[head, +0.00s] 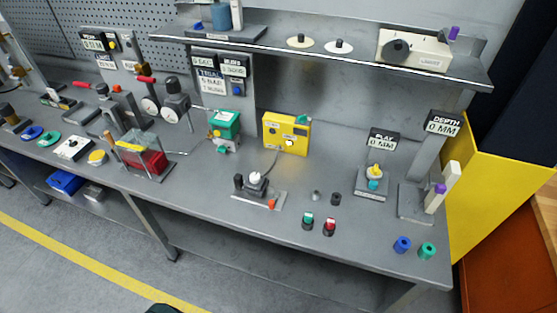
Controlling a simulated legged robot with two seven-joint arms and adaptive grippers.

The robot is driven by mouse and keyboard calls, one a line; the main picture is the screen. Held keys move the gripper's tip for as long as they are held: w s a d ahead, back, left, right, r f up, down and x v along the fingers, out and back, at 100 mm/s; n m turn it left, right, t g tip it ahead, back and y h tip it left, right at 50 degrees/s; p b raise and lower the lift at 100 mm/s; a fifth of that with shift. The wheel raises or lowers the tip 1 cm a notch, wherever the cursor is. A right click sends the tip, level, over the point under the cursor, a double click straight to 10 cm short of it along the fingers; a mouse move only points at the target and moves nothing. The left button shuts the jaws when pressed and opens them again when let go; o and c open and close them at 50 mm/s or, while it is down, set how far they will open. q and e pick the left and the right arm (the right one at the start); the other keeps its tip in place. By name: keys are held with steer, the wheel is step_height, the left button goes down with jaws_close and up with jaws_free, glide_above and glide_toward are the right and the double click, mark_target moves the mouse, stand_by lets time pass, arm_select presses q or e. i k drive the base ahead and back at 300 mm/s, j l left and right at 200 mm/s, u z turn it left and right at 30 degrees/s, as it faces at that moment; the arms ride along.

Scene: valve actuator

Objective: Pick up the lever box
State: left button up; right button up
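No thing here is legibly marked as the lever box. A yellow box (286,134) stands on the workbench near its middle, with a round light button, a dark patch and a green piece at its top right corner. A cream box (424,50) with a black round knob and a small label stands on the upper shelf at the right; a purple-tipped piece shows at its right end. I cannot tell from the picture which of the two is the lever box. Neither of my grippers is in view.
The grey workbench (290,210) holds a green-topped device (225,124), a black-handled fixture (257,188), small coloured buttons and gauge stands. The shelf (350,57) overhangs the back.

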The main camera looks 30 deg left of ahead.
mark_target(260, 194)
steer(key=u, duration=1.15)
